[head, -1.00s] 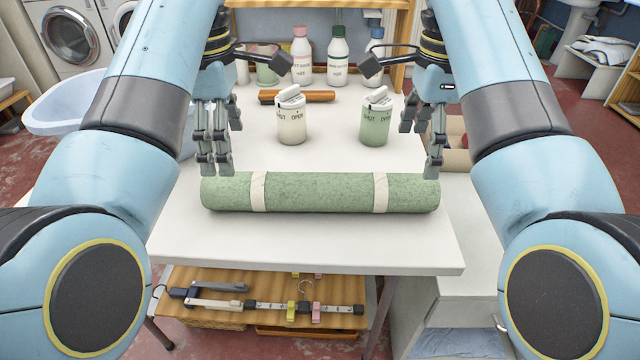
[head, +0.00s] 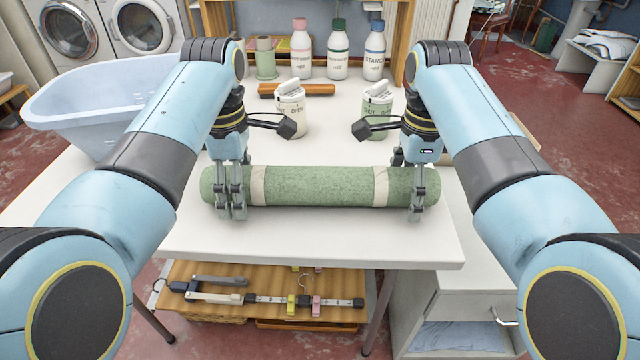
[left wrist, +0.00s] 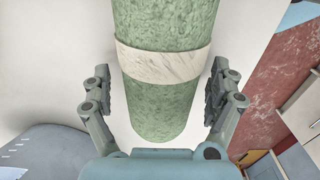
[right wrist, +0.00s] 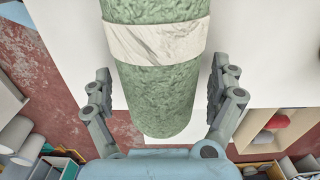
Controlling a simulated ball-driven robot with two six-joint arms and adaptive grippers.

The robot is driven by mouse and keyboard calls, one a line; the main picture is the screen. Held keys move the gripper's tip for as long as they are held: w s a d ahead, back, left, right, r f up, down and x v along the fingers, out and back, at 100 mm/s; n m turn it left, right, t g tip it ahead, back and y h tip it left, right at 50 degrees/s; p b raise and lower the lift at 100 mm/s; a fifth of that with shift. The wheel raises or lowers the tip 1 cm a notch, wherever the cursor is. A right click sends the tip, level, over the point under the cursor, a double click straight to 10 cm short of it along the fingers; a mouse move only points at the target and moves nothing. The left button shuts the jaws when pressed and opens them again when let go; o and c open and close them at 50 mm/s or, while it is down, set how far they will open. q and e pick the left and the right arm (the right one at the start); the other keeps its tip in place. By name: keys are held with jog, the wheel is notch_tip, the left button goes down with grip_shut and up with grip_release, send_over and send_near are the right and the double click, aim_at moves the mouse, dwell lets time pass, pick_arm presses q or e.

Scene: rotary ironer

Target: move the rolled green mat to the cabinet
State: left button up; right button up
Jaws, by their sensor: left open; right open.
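The rolled green mat (head: 318,188) lies crosswise on the white table, with two pale bands around it. My left gripper (head: 231,200) is lowered over its left end, and my right gripper (head: 412,200) over its right end. In the left wrist view the mat (left wrist: 165,105) lies between open fingers, with a gap on each side. In the right wrist view the mat (right wrist: 160,95) also lies between open fingers, apart from both. A white cabinet (head: 455,310) stands right of the table; my right arm hides part of its top.
Behind the mat stand a white canister (head: 291,112) and a green canister (head: 376,128). An orange-brown roll (head: 297,89) and several bottles (head: 338,52) are farther back. A blue tub (head: 95,105) is at the left. A slatted shelf (head: 270,275) with hangers is under the table.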

pick_arm(q)
jog(key=c, duration=1.7)
pick_arm(e)
jog(key=c, duration=1.7)
